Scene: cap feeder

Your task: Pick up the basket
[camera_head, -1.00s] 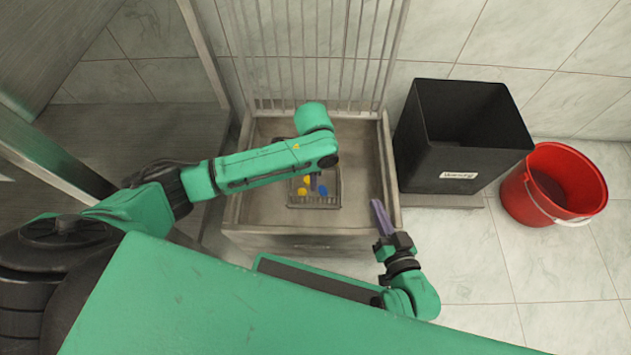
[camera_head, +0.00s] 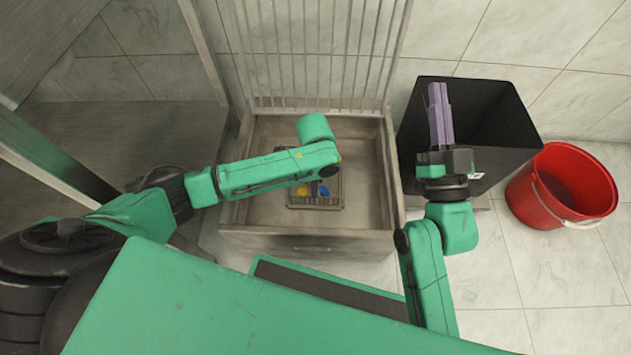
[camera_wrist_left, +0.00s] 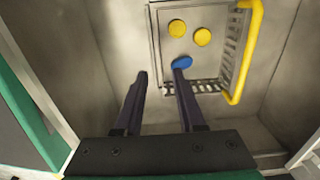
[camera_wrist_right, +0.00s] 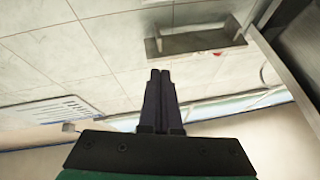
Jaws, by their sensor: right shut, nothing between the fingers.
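The basket (camera_head: 330,206) is a small wire basket standing in the box-shaped basin, partly hidden under my left arm in the head view. In the left wrist view the basket (camera_wrist_left: 155,42) has a yellow handle (camera_wrist_left: 247,55) on its right side and holds two yellow caps (camera_wrist_left: 189,32) and a blue cap (camera_wrist_left: 181,62). My left gripper (camera_wrist_left: 161,69) is open, its fingers apart with nothing between them. Its right finger overlaps the basket's near edge in view; contact cannot be told. My right gripper (camera_head: 438,88) is shut and empty, raised over the black bin; its shut fingers also show in the right wrist view (camera_wrist_right: 160,73).
The metal basin (camera_head: 262,215) has walls around the basket and upright bars (camera_head: 310,60) behind. The black bin (camera_head: 520,130) and a red bucket (camera_head: 552,205) stand to the right. Tiled floor (camera_head: 490,280) is clear at the front right.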

